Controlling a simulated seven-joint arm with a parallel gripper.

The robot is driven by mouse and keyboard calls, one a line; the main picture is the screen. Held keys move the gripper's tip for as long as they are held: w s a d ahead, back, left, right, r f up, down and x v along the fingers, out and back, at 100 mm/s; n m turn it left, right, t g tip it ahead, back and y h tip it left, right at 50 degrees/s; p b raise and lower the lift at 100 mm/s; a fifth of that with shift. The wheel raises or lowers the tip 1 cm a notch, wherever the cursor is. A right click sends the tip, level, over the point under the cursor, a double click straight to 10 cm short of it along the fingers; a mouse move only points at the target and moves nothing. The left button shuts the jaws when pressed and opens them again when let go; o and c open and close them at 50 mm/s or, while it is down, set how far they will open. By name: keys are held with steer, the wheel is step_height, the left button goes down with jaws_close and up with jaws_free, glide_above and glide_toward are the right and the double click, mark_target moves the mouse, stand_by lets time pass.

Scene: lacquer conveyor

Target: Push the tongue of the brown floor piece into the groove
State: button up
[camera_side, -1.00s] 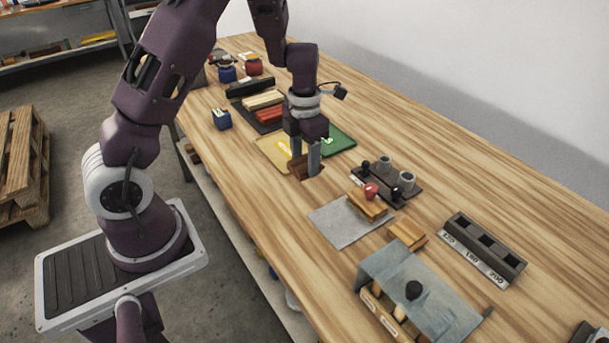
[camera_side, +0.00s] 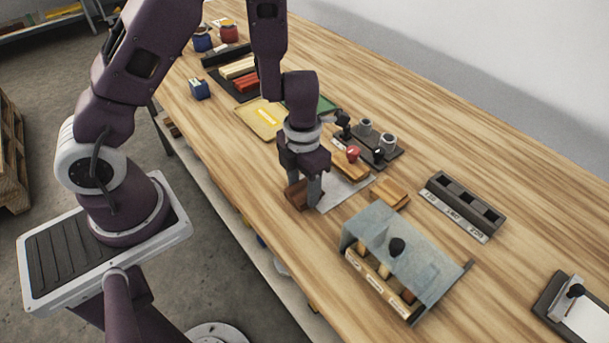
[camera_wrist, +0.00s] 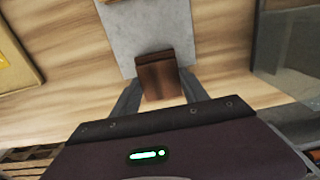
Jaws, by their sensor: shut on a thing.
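My gripper (camera_side: 305,192) is shut on the brown floor piece (camera_side: 296,196). In the wrist view the brown piece (camera_wrist: 158,76) sits between the two fingers and overlaps the near edge of the grey plate (camera_wrist: 150,32). I cannot tell whether it touches the plate. A tan wooden piece (camera_side: 350,171) with a red knob (camera_side: 353,153) lies at the far end of the grey plate (camera_side: 343,192), apart from the brown piece. Only a sliver of it shows at the top of the wrist view.
A grey-blue covered rack (camera_side: 400,248) stands right of my gripper. A loose tan block (camera_side: 390,193), a dark fixture with grey cups (camera_side: 376,148) and a dark slotted holder (camera_side: 462,205) lie beyond the plate. A yellow tray (camera_side: 262,119) is at left.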

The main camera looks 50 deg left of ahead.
mark_target(331, 181)
steer(key=shift+w, duration=2.9)
steer(key=shift+w, duration=1.15)
steer(key=o, duration=1.5)
steer(key=shift+c, duration=0.2)
steer(key=shift+r, duration=0.1)
step_height(331, 181, up, 7)
